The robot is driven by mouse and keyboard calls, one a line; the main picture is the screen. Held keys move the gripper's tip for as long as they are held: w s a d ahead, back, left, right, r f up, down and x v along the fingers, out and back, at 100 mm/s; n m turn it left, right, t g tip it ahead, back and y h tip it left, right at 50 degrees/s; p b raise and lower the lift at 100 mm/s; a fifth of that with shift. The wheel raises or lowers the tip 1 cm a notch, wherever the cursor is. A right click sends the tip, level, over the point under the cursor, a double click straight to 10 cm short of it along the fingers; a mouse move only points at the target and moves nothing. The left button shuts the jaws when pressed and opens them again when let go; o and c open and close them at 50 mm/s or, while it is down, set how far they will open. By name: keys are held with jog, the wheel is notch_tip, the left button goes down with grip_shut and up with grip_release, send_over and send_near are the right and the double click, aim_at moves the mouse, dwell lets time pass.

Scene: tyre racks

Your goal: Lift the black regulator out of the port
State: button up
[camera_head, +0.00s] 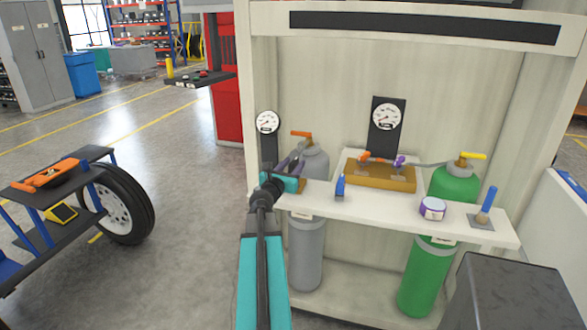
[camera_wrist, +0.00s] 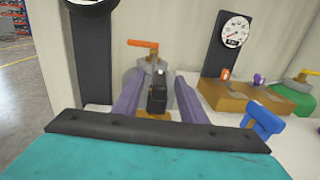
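The black regulator (camera_wrist: 157,92) stands upright in the wrist view, in front of the grey cylinder (camera_wrist: 133,80). A small brown piece (camera_wrist: 156,115) shows at its foot; I cannot tell how deep it sits in the port. My gripper (camera_wrist: 159,80) has purple fingers, one on each side of the regulator. They are apart, with a visible gap at least on the right side. In the head view my gripper (camera_head: 292,163) is over the left end of the white shelf (camera_head: 335,200), and the regulator is hard to make out behind it.
A brown block (camera_head: 385,180) with orange and purple fittings lies right of my gripper. Two gauges stand behind. Open floor (camera_head: 185,180) lies to the left.

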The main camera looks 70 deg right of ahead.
aim_at(298, 159)
jog(key=shift+d, duration=0.1)
jog(key=shift+d+p, duration=0.75)
jog(key=shift+d, duration=1.75)
grip_shut()
